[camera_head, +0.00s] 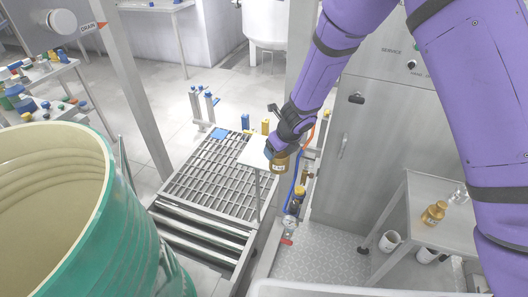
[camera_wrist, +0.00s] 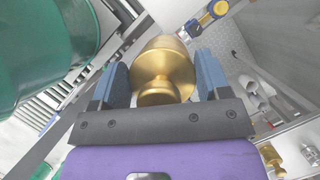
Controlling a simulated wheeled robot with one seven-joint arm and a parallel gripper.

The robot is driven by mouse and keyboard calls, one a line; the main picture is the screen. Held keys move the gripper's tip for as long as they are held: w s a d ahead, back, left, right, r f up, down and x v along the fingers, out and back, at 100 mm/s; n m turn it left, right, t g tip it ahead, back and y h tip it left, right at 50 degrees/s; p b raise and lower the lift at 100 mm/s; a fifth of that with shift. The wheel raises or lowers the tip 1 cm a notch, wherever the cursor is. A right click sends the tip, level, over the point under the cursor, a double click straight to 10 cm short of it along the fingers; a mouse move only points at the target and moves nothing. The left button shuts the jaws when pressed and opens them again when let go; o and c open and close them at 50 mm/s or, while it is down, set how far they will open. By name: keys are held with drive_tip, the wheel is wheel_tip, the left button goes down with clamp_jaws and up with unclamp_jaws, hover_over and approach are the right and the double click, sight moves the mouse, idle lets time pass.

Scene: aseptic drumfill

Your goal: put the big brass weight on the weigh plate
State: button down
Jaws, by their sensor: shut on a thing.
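The big brass weight (camera_head: 279,166) hangs below my gripper (camera_head: 276,150) in the head view. In the wrist view the brass weight (camera_wrist: 163,66) sits between the two blue fingers, its knob toward the palm. My gripper (camera_wrist: 163,82) is shut on it. A flat pale plate (camera_head: 248,150) on a thin post is just left of the weight and looks like the weigh plate. The weight overlaps its right edge in the head view; I cannot tell whether they touch.
A green drum (camera_head: 120,225) fills the left front. A roller and grating conveyor (camera_head: 205,185) lies beyond it. A side table (camera_head: 440,195) at right holds a smaller brass weight (camera_head: 434,214). A grey cabinet (camera_head: 365,145) stands behind. Hoses and valves (camera_head: 297,200) run right of the plate.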

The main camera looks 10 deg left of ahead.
drive_tip(key=shift+s+a+r+m, duration=0.1)
drive_tip(key=shift+s+a+m, duration=0.15)
drive_tip(key=shift+m, duration=0.05)
drive_tip(key=shift+s, duration=0.15)
drive_tip(key=shift+s+a+m+t+h, duration=0.15)
drive_tip(key=shift+s+m+t+h, duration=0.35)
drive_tip(key=shift+m, duration=0.4)
drive_tip(key=shift+w+a+f, duration=0.8)
drive_tip(key=shift+w+a, duration=0.15)
drive_tip(key=shift+w, duration=1.5)
drive_tip(key=shift+w+a+f, duration=0.8)
drive_tip(key=shift+w+a, duration=0.15)
drive_tip(key=shift+w, duration=1.55)
drive_tip(key=shift+w+a+f, duration=0.8)
drive_tip(key=shift+w+a, duration=0.15)
drive_tip(key=shift+w, duration=1.5)
